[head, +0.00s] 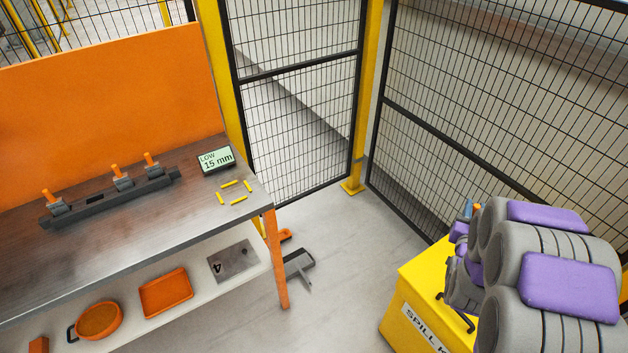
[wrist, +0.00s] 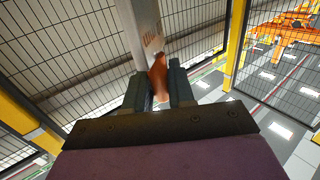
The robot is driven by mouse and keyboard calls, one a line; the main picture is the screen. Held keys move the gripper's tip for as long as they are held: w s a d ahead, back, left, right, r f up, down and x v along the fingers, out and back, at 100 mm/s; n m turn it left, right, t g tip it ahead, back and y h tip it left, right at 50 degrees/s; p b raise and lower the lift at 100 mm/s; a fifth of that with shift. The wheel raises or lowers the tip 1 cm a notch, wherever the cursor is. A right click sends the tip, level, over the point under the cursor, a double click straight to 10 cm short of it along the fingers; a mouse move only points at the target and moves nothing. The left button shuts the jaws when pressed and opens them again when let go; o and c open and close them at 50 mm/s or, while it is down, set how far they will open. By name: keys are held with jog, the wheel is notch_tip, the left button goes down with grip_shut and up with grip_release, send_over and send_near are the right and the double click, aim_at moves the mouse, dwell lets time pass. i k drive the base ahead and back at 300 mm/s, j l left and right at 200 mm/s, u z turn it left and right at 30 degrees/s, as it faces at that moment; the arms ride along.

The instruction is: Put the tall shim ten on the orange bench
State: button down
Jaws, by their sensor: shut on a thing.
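In the wrist view my gripper (wrist: 158,82) is shut on the orange-brown grip of a flat, pale metal piece (wrist: 142,28). The piece extends past the fingertips to the top edge, with dark marking too blurred to read; it appears to be the tall shim. In the head view the shim and my fingertips cannot be made out. The orange bench (head: 100,245) stands at the left, with a grey metal top, an orange back panel and orange legs. Yellow corner marks (head: 237,191) outline a small empty patch near its right end.
A display (head: 216,160) reading "LOW 15 mm" and a dark clamp rail (head: 105,201) stand on the bench. The lower shelf holds an orange tray (head: 166,292), a round orange pan (head: 99,320) and a plate marked 4 (head: 233,262). A yellow spill bin (head: 405,300) and mesh fence (head: 300,90) bound the floor.

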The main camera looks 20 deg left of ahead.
aim_at(154, 206)
jog(key=j+u, duration=0.4)
jog(key=k+j+u, duration=0.1)
jog(key=j+u, duration=0.7)
jog(key=i+j+u, duration=0.2)
jog(key=j+u, duration=0.2)
jog(key=i+j, duration=0.1)
jog(key=j, duration=0.25)
jog(key=i+j, duration=0.15)
jog(key=j, duration=0.2)
jog(key=i+j+u, duration=0.1)
jog(key=j, duration=0.3)
jog(key=i+j, duration=0.15)
jog(key=j, duration=0.2)
jog(key=i+j, duration=0.1)
jog(key=j, duration=0.25)
jog(key=u, duration=0.05)
